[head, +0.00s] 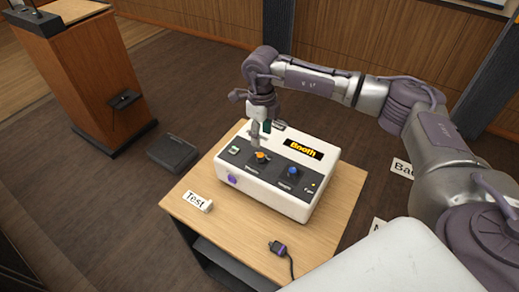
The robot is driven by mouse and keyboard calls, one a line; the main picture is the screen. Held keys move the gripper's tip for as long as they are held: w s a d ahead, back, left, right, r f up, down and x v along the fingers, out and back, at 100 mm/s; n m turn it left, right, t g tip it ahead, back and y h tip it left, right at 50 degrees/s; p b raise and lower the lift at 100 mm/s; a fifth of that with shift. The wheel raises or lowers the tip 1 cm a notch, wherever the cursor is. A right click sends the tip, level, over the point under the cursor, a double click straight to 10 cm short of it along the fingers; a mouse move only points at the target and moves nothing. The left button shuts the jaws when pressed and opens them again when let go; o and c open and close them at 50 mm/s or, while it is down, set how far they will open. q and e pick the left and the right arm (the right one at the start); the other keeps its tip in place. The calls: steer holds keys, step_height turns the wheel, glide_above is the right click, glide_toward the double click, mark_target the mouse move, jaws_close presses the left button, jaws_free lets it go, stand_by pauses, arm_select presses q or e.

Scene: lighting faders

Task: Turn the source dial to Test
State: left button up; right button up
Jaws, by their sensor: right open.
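A white control box (250,190) sits on a small wooden table. Its dark panel carries an orange-topped dial (262,157) and a blue-topped dial (293,171). The small labels under the dials are too blurred to read, so I cannot tell which is the source dial. A black sign on the box reads "Booth" in yellow (304,148). A white card reading "Test" (197,201) stands on the table left of the box. My right gripper (261,143) is open, pointing down just above the orange dial. Contact with the dial cannot be made out. My left gripper is out of view.
A black floor box (173,153) lies behind to the left, near a wooden lectern (85,75). More white cards are partly visible at right.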

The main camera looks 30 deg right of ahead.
mark_target(260, 155)
step_height(260, 155, down, 8)
steer(key=shift+w+a+r+p, duration=0.1)
steer(key=shift+w+a+p, duration=0.05)
steer(key=shift+p, duration=0.85)
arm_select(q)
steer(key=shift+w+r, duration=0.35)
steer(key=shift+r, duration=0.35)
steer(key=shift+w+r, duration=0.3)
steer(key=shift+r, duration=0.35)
arm_select(e)
steer(key=shift+f, duration=0.55)
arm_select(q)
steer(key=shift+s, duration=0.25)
arm_select(e)
jaws_close()
